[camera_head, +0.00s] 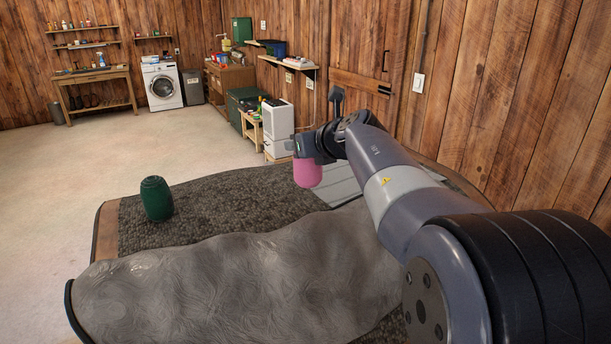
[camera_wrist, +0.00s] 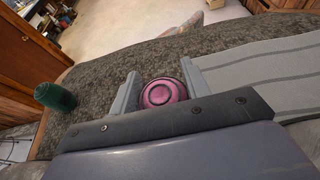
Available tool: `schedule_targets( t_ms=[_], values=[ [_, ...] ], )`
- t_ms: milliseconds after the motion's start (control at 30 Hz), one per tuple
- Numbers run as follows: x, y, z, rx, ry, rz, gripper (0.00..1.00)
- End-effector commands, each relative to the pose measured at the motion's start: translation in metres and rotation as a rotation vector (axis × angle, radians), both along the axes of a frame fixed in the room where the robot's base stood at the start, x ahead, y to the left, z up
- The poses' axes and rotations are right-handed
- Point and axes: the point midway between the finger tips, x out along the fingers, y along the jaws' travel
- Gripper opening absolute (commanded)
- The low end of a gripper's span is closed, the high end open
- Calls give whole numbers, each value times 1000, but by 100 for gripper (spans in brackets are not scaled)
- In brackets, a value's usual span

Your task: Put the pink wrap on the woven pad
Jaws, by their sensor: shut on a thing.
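The pink wrap (camera_head: 307,174) is a rounded pink roll hanging from my gripper (camera_head: 303,150). In the wrist view the wrap (camera_wrist: 166,94) shows its round end between the two fingers of my gripper (camera_wrist: 160,70), which is shut on it. The woven pad looks to be the flat light grey striped piece (camera_head: 341,184) at the right of the table, partly hidden behind my arm. In the wrist view the pad (camera_wrist: 265,78) lies just right of the wrap, and the wrap appears over the dark covering beside it. Its height above the surface is unclear.
A green roll (camera_head: 157,199) stands on the dark, speckled table covering (camera_head: 235,205) at the left. A large grey crumpled, leathery thing (camera_head: 240,285) fills the near side. A plank wall (camera_head: 520,120) runs along the right. The covering between green roll and pad is clear.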

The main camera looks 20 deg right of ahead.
Motion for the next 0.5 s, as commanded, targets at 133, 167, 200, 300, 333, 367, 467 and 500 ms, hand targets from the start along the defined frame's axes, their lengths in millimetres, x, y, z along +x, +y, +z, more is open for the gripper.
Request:
schedule_targets(
  t_ms=[133,167,200,300,333,367,467,500],
  values=[
    [0,0,-24,2,0,-1,21],
    [0,0,-26,1,-1,-1,21],
    [0,0,-29,0,-1,-1,21],
    [0,0,-43,0,2,-1,21],
    [0,0,-48,1,2,-2,21],
    [0,0,-52,2,1,-1,21],
    [0,0,-63,1,1,-2,21],
    [0,0,-65,0,0,-1,21]
  ],
)
